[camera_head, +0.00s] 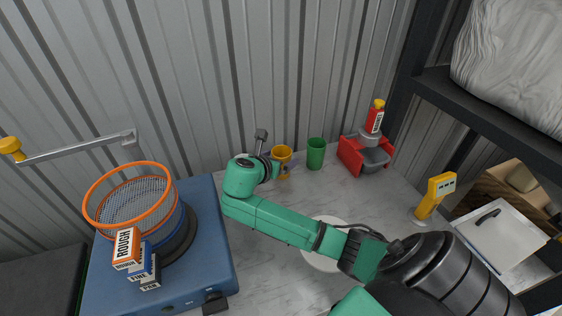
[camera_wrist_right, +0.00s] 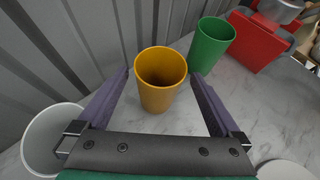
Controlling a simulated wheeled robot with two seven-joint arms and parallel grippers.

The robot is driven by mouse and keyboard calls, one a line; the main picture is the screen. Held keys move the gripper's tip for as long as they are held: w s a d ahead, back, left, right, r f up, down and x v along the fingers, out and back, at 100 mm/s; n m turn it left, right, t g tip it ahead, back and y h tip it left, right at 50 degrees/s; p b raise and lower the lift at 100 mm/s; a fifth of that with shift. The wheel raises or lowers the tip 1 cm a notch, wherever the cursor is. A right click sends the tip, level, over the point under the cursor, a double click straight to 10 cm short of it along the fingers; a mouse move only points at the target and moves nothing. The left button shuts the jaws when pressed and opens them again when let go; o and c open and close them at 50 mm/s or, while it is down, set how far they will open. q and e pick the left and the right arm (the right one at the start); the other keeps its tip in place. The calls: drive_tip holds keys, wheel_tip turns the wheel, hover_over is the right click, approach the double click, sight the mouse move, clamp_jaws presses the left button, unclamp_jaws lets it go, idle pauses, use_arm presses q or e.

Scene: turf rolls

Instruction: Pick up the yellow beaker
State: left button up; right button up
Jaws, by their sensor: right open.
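The yellow beaker (camera_head: 282,157) stands upright on the grey marbled counter near the corrugated wall. In the right wrist view the yellow beaker (camera_wrist_right: 161,80) is open at the top and lies between my two spread fingers. My right gripper (camera_head: 283,168) reaches it from the left in the head view, with part of the gripper hidden behind my wrist. In the wrist view my right gripper (camera_wrist_right: 162,88) is open, with a gap visible on each side of the beaker. My left gripper is not in view.
A green beaker (camera_head: 316,153) stands close to the right of the yellow one. A red device (camera_head: 352,157) is further right. A white container (camera_wrist_right: 46,138) stands by my left finger in the wrist view. A blue unit (camera_head: 216,250) with an orange-rimmed sieve (camera_head: 91,211) is at left.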

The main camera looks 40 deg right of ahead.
drive_tip(key=x, duration=0.5)
drive_tip(key=shift+w+d+f, duration=0.1)
drive_tip(key=shift+d+f, duration=0.05)
drive_tip(key=shift+f, duration=0.05)
drive_tip(key=c, duration=1.4)
drive_tip(key=shift+r, duration=0.1)
